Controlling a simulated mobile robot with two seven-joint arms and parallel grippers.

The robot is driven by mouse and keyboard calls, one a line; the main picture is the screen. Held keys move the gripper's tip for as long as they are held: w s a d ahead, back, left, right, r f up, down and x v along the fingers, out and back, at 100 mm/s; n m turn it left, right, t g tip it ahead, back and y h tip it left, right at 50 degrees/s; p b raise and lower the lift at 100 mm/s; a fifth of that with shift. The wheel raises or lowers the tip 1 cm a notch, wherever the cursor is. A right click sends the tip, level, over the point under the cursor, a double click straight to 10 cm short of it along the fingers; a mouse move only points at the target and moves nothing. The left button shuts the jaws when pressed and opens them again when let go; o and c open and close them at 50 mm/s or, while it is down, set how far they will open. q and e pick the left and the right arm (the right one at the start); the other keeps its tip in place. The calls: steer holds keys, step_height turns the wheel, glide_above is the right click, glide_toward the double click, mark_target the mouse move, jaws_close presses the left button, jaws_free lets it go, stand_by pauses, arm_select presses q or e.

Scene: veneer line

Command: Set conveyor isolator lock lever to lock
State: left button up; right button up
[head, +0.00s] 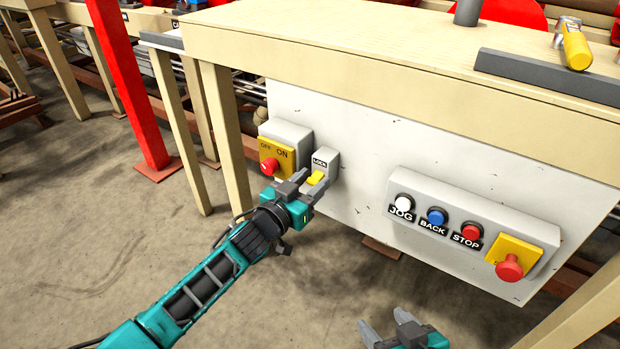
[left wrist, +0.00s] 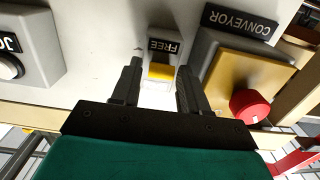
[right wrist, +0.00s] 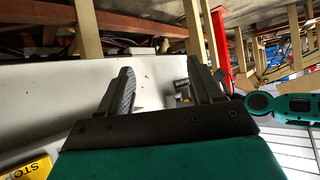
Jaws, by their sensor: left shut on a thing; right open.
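The yellow lock lever (head: 315,178) is on a small grey housing (head: 331,160) on the white panel, below a LOCK label. In the left wrist view the lever (left wrist: 161,72) shows between my left fingers, beside a FREE label (left wrist: 164,46) seen upside down. My left gripper (head: 304,183) is shut on the lever and hides part of it. The conveyor isolator (head: 287,135), with its yellow OFF/ON plate and red knob (head: 269,165), is just left of the lever. My right gripper (head: 386,333) is open and empty, low in front of the panel.
A grey box (head: 425,188) with JOG, BACK and STOP buttons and a red knob on yellow (head: 509,267) is on the panel's right. The wooden tabletop (head: 350,40) overhangs the panel. A wooden leg (head: 221,115) and red post (head: 128,85) stand left. Floor in front is clear.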

arm_select(q)
steer(key=r+g+p, duration=0.1)
steer(key=p, duration=0.3)
steer(key=shift+r+y, duration=0.1)
steer(key=shift+y, duration=0.3)
steer(key=shift+r+p, duration=0.1)
steer(key=shift+p, duration=1)
steer(key=shift+f+g+y+p, duration=0.2)
steer(key=shift+g+y+p, duration=0.1)
steer(key=shift+g+p, duration=0.25)
steer(key=o, duration=0.8)
steer(key=shift+c, duration=0.2)
